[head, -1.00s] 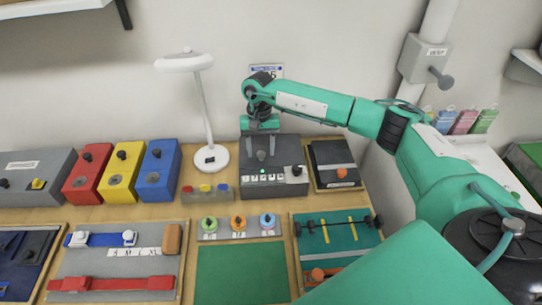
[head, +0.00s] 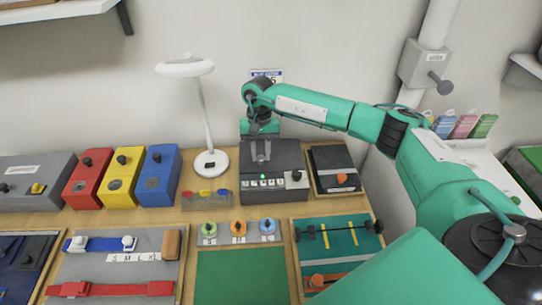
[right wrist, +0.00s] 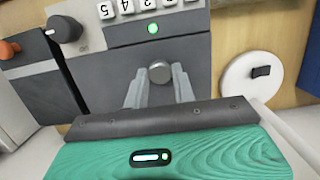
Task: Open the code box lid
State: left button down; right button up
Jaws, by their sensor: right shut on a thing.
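The code box (head: 285,157) is a dark grey box at the back of the bench, with a row of white digit tiles, a lit green light and a black dial on its front. Its lid (right wrist: 205,57) looks down. A small round grey knob (right wrist: 160,72) on the lid sits between the finger ends of my right gripper (head: 261,153). The right gripper, also in the right wrist view (right wrist: 159,84), is shut on this knob. My left gripper is not in view.
A white lamp (head: 205,110) stands just left of the code box. A black box with an orange knob (head: 332,170) is close on its right. Red, yellow and blue boxes (head: 122,178) stand farther left. The wall is close behind.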

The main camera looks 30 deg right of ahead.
jog(key=shift+v, duration=0.95)
jog(key=shift+w+r, duration=0.1)
jog(key=shift+w, duration=0.05)
jog(key=shift+w+d+r, duration=0.25)
jog(key=shift+w+r, duration=0.1)
jog(key=shift+r, duration=0.4)
jog(key=shift+w+d+r, duration=0.25)
jog(key=shift+w+r, duration=0.3)
jog(key=shift+r, duration=0.3)
jog(key=shift+w, duration=0.1)
